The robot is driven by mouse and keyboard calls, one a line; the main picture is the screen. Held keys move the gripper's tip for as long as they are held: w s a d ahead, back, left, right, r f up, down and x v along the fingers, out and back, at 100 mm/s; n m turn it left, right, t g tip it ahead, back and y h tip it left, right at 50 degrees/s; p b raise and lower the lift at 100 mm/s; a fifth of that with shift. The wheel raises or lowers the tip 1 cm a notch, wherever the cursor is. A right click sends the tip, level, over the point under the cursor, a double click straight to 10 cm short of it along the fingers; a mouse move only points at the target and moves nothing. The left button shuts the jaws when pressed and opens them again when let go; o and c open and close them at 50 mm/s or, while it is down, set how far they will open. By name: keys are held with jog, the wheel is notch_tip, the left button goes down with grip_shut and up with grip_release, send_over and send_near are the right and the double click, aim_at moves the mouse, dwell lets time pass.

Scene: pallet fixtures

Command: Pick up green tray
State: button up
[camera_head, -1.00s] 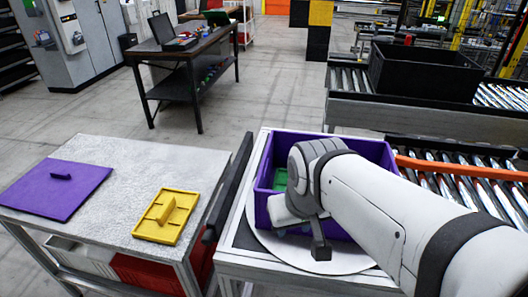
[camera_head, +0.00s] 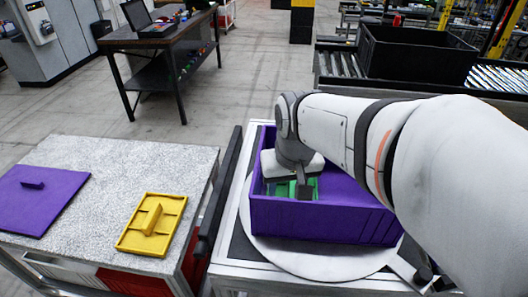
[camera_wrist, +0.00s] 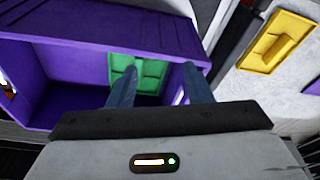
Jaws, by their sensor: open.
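The green tray (camera_head: 302,188) lies inside the purple box (camera_head: 322,219), partly hidden by my gripper and the box wall. In the wrist view the green tray (camera_wrist: 141,76) shows at the far end of the box, beyond my fingers. My gripper (camera_wrist: 158,82) is open, its two fingers pointing into the box toward the tray, with nothing between them. In the head view my gripper (camera_head: 304,190) is over the left part of the box. I cannot tell whether the fingers touch the tray.
The purple box stands on a round white plate (camera_head: 300,259). To the left, a grey table (camera_head: 118,168) holds a yellow tray (camera_head: 152,224) and a purple lid (camera_head: 38,200). A dark rail (camera_head: 217,190) runs between. A black crate (camera_head: 417,58) sits on the conveyor behind.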

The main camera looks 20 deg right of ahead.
jog(key=w+d+f+m+g+b, duration=0.2)
jog(key=w+d+f, duration=0.25)
jog(key=w, duration=0.45)
jog(key=m, duration=0.1)
send_over(293, 184)
jog(key=shift+g, duration=0.3)
jog(key=f, duration=0.6)
jog(key=shift+s+a+f, duration=0.1)
jog(key=shift+s+a, duration=0.05)
jog(key=shift+a, duration=0.2)
jog(key=shift+d+f, duration=0.1)
jog(key=shift+f, duration=0.2)
notch_tip(293, 184, down, 8)
jog(key=shift+d+r+p, duration=0.15)
jog(key=shift+r+p, duration=0.1)
jog(key=shift+p, duration=0.05)
jog(key=shift+c, duration=0.4)
grip_shut()
